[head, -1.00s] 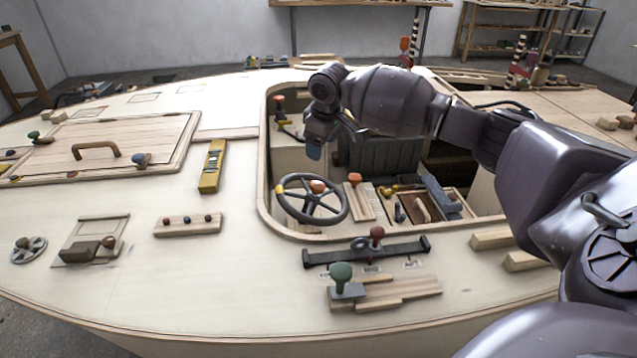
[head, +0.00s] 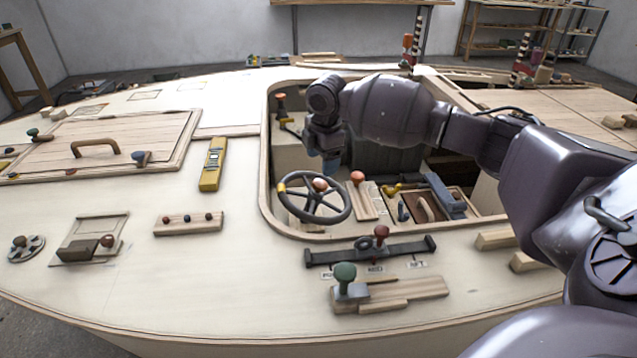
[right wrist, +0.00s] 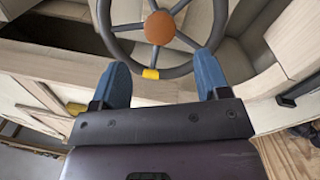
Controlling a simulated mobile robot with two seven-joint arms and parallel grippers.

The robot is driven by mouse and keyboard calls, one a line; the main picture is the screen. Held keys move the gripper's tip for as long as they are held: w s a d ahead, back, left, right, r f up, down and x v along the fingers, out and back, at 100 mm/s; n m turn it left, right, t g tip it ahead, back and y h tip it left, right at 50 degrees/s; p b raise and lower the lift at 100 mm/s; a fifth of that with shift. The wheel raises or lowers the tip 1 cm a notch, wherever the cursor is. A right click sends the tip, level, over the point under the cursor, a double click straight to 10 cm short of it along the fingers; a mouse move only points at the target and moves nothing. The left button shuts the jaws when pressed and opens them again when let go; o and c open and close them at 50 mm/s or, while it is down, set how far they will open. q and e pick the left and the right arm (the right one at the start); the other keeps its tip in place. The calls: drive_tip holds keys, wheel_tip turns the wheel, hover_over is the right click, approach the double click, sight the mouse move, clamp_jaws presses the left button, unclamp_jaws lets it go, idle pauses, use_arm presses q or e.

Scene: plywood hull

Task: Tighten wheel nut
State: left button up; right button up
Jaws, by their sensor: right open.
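The black steering wheel (head: 291,209) stands in the cockpit opening. An orange-brown round knob (head: 320,184), apparently the wheel nut, sits at its hub. In the right wrist view the knob (right wrist: 160,28) is at the top middle and the wheel (right wrist: 189,66) has a yellow band low on its rim. My right gripper (head: 331,165) points down just above and behind the wheel in the head view. In the right wrist view its two blue fingers (right wrist: 161,60) are spread wide with nothing between them held; the knob lies beyond the fingertips. My left gripper is out of view.
The cockpit coaming (head: 266,160) surrounds the wheel. Right of the wheel are an orange-topped lever (head: 358,178) and a wooden tray with a grey-blue block (head: 446,196).

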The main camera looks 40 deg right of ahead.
sight(320, 183)
drive_tip(key=f, duration=0.2)
drive_tip(key=f+b, duration=0.1)
drive_tip(key=f, duration=0.3)
drive_tip(key=shift+w+f, duration=0.25)
drive_tip(key=shift+w, duration=0.05)
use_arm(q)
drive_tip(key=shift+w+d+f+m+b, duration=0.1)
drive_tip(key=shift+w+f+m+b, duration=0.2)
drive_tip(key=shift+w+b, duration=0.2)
use_arm(e)
drive_tip(key=shift+w+f, duration=0.15)
drive_tip(key=shift+f, duration=0.5)
drive_tip(key=shift+c, duration=0.3)
